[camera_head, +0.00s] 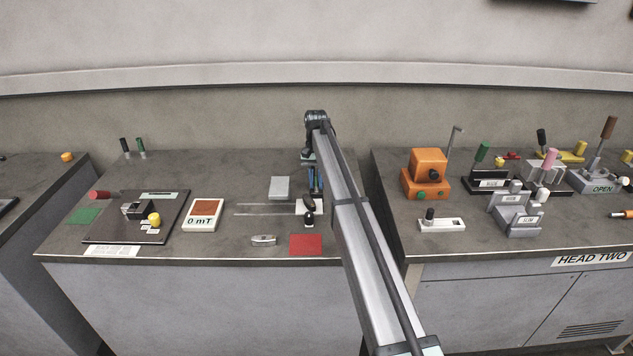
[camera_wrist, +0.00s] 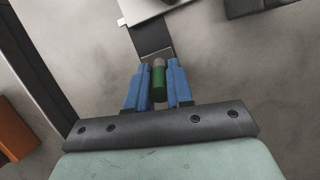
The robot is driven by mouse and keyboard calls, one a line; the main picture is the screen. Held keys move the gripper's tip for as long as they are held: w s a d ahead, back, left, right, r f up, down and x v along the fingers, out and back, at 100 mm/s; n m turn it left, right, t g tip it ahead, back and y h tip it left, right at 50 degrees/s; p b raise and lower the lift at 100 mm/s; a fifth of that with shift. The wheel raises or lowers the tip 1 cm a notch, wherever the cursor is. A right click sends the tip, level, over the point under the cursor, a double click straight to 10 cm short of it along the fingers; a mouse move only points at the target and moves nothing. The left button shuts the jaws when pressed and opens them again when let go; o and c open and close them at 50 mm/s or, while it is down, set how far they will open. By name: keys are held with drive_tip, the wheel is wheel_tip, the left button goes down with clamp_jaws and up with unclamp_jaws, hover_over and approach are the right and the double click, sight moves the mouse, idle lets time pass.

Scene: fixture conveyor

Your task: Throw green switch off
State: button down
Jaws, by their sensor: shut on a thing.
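My gripper (camera_head: 316,180) is over the right part of the left bench, with its blue fingers pointing down. In the wrist view my gripper (camera_wrist: 159,76) has one blue finger on each side of a green handle (camera_wrist: 159,84) with a grey end, and is shut on it. A dark strip (camera_wrist: 149,35) lies beyond the handle, beside a white plate. In the head view the green handle is hidden, and its on or off position cannot be told. Other green handles show: a small one (camera_head: 141,146) at the bench's back left and a lever (camera_head: 482,151) on the right bench.
Near my gripper are a black-knobbed lever (camera_head: 309,204), a grey block (camera_head: 279,188), a red square (camera_head: 306,245) and a small metal piece (camera_head: 264,240). A "0 mT" display (camera_head: 202,214) stands left. An orange device (camera_head: 427,173) stands across the gap between benches.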

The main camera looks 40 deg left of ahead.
drive_tip(key=c, duration=1)
unclamp_jaws()
drive_tip(key=shift+r, duration=0.15)
drive_tip(key=v, duration=0.7)
drive_tip(key=shift+r, duration=0.1)
